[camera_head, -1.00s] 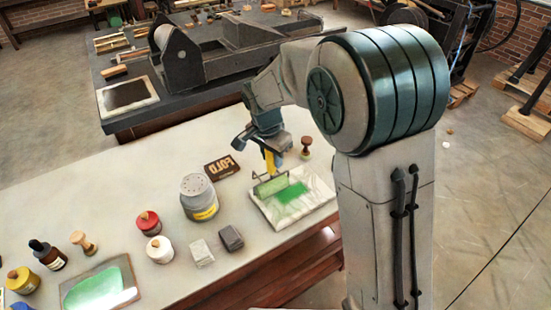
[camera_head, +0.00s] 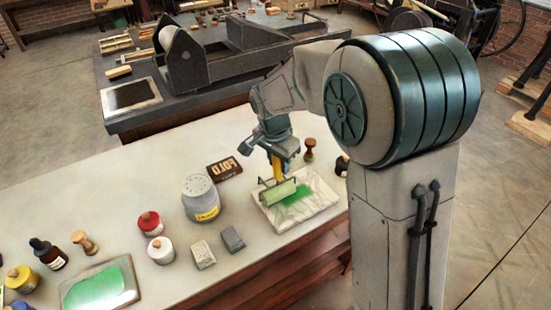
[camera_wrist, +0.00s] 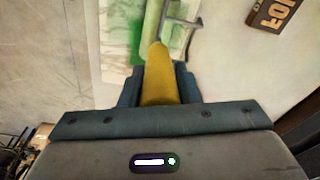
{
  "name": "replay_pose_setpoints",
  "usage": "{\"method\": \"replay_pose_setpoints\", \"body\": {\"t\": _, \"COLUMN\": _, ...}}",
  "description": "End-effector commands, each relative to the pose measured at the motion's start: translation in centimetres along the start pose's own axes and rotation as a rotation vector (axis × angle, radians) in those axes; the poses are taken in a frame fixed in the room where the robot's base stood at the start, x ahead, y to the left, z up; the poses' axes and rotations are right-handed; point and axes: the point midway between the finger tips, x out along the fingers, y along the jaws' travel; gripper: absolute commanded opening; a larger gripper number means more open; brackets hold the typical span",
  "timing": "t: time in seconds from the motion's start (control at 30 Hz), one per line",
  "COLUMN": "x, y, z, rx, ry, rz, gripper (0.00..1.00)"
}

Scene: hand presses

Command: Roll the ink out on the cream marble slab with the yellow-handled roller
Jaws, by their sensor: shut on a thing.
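My gripper (camera_head: 279,152) is shut on the yellow handle of the roller. The yellow handle (camera_wrist: 159,75) fills the middle of the wrist view, between my fingers. The roller's green-inked cylinder (camera_head: 278,192) is over the left part of the cream marble slab (camera_head: 318,205); whether it touches the slab I cannot tell. A bright green ink patch (camera_head: 297,197) lies on the slab just right of the cylinder. In the wrist view, green ink (camera_wrist: 138,45) also shows beside the metal frame.
A grey tin with a yellow label (camera_head: 201,197) and a "FOLD" block (camera_head: 224,168) stand left of the slab. A wooden-handled stamp (camera_head: 309,148) is behind it.

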Motion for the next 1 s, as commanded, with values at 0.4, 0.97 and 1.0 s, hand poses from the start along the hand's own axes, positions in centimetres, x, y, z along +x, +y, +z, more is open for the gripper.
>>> {"method": "replay_pose_setpoints", "body": {"t": 0.4, "x": -0.1, "y": 2.4, "z": 0.7, "rx": 0.0, "ry": 0.002, "rz": -0.003, "gripper": 0.09}}
{"method": "replay_pose_setpoints", "body": {"t": 0.97, "x": -0.2, "y": 5.3, "z": 1.7, "rx": 0.0, "ry": 0.001, "rz": 0.0, "gripper": 0.09}}
{"method": "replay_pose_setpoints", "body": {"t": 1.0, "x": -0.2, "y": 5.6, "z": 1.8, "rx": 0.0, "ry": 0.001, "rz": -0.001, "gripper": 0.09}}
